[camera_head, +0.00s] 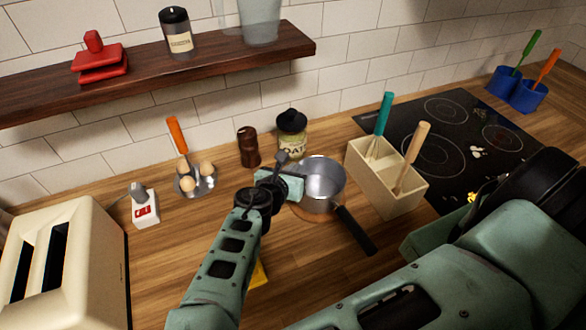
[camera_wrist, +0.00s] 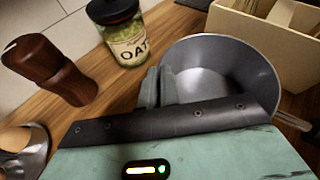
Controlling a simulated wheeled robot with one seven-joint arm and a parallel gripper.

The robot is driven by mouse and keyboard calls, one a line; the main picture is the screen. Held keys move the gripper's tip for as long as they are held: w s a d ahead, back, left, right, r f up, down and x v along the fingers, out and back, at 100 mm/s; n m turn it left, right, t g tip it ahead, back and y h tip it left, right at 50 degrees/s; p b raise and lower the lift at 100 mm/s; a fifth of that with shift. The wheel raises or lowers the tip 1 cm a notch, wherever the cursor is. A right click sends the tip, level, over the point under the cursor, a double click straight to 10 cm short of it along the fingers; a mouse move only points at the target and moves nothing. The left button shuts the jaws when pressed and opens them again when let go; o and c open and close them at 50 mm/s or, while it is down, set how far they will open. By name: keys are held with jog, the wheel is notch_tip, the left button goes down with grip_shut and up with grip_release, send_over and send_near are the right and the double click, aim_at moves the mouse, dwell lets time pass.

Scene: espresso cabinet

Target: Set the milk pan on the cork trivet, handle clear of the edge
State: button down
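The milk pan (camera_head: 324,179) is a grey metal pan standing upright right of my gripper, its dark handle (camera_head: 356,231) pointing toward the lower right. In the wrist view the pan (camera_wrist: 225,70) shows its empty inside. My gripper (camera_head: 293,187) is at the pan's left rim. In the wrist view its fingers (camera_wrist: 160,86) are close together, one on each side of the rim, and look shut on it. A brown band shows under the pan's near side; I cannot tell whether it is the cork trivet or the pan's lower wall. No other trivet is plain to see.
A cream utensil box (camera_head: 386,180) stands close right of the pan, before the black hob (camera_head: 450,140). An oat jar (camera_head: 291,135) and a brown mill (camera_head: 248,147) stand behind. An egg holder (camera_head: 196,181) and toaster (camera_head: 70,255) are left. A yellow thing (camera_head: 259,274) is partly hidden by my arm.

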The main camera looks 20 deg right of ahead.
jog(key=shift+f+b, duration=0.3)
jog(key=shift+f, duration=0.2)
dwell(0.6)
jog(key=c, duration=1.6)
grip_release()
jog(key=shift+f, duration=0.1)
jog(key=shift+o, duration=0.2)
